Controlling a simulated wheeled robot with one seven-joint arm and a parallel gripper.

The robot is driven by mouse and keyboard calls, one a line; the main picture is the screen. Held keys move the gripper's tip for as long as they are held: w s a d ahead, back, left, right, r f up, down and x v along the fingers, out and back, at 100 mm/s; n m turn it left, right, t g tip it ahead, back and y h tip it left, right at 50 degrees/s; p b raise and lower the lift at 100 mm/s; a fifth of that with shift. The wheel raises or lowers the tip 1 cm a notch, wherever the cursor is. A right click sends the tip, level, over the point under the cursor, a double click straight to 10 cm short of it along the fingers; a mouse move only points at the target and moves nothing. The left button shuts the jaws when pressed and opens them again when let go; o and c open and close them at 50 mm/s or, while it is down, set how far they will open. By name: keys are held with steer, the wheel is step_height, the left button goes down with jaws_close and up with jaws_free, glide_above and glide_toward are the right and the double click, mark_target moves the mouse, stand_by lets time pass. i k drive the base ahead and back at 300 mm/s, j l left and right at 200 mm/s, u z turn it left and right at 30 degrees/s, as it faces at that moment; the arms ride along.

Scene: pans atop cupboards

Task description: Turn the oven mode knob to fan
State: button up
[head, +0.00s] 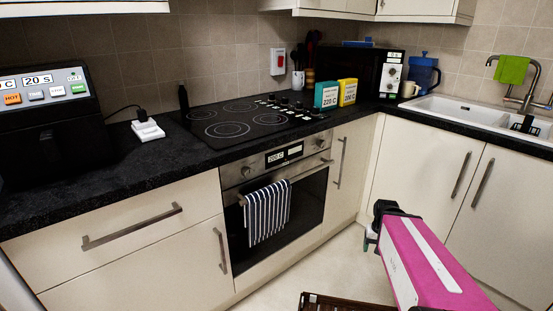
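The oven (275,205) is built in under the hob, its door closed. Its steel control panel has a small display that seems to read 200 C, with one knob (246,171) on the left and one knob (320,143) on the right. The knob markings are too small to read, so I cannot tell which is the mode knob or where it points. My pink arm reaches in from the lower right. The dark end of my arm, apparently my gripper (374,228), is in front of the cupboards, right of the oven and apart from it. Its fingers are not clear.
A striped towel (267,212) hangs on the oven door handle (305,171). The black hob (252,117) is above. Drawer and cupboard handles stick out on both sides. A brown slatted object (340,303) shows at the bottom edge. Floor between arm and oven looks clear.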

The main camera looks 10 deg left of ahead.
mark_target(248, 173)
steer(key=u, duration=1.45)
steer(key=k+j+z, duration=0.1)
steer(key=j+z, duration=0.15)
steer(key=j, duration=0.25)
steer(key=k+j+z, duration=0.2)
steer(key=j, duration=0.25)
steer(key=i+j, duration=0.05)
steer(key=i, duration=0.05)
